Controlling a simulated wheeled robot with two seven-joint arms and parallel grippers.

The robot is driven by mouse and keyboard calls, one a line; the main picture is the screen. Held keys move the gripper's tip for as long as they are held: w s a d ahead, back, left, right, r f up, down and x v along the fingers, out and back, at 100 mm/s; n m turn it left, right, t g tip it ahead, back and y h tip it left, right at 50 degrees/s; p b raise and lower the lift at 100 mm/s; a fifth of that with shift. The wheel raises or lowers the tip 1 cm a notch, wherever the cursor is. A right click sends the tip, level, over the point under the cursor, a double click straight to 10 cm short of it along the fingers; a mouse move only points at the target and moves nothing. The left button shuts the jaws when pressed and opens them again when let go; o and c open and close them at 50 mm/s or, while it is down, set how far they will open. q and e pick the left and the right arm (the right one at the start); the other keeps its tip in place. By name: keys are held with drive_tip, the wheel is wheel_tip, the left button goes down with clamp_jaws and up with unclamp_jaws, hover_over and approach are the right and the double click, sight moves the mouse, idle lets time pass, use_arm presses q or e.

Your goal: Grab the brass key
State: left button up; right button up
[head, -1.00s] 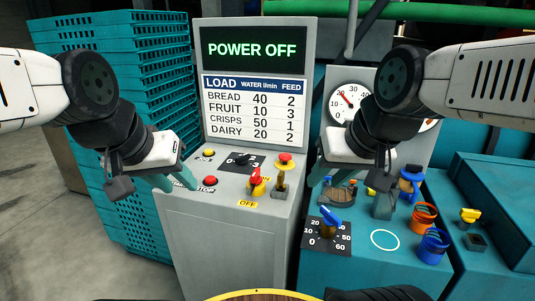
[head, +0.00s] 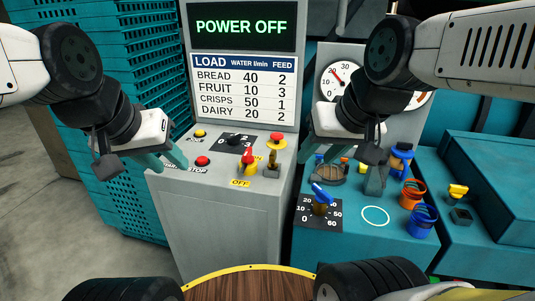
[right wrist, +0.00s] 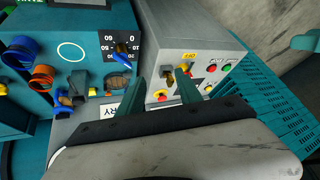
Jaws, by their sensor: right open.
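A brass-coloured upright piece (head: 272,165) stands on the grey control panel, below a red-topped yellow knob (head: 277,139). It also shows in the right wrist view (right wrist: 168,76). I cannot tell for sure that it is the brass key; no clear key outline shows. My right gripper (head: 345,168) is open and empty, to the right of this piece and apart from it. In the right wrist view its two teal fingers (right wrist: 162,92) stand apart with the panel beyond them. My left gripper (head: 162,158) is open and empty by the panel's left edge.
The panel also carries a yellow switch with a red handle (head: 248,160) and a red button (head: 202,161). A teal bench on the right holds a blue-handled dial (head: 321,197), coloured rings (head: 421,220) and a yellow piece (head: 458,191). Teal crates (head: 115,60) stand at left.

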drive_tip(key=m+g+h, duration=0.2)
drive_tip(key=m+g, duration=0.2)
drive_tip(key=g, duration=0.2)
hover_over(273, 152)
drive_tip(key=f, duration=0.6)
drive_tip(key=shift+s+a+f, duration=0.15)
drive_tip(key=shift+a+f, duration=0.05)
drive_tip(key=shift+a, duration=0.2)
drive_tip(key=f, duration=0.8)
drive_tip(key=shift+w+d, duration=0.25)
drive_tip(key=shift+d, duration=0.1)
clamp_jaws()
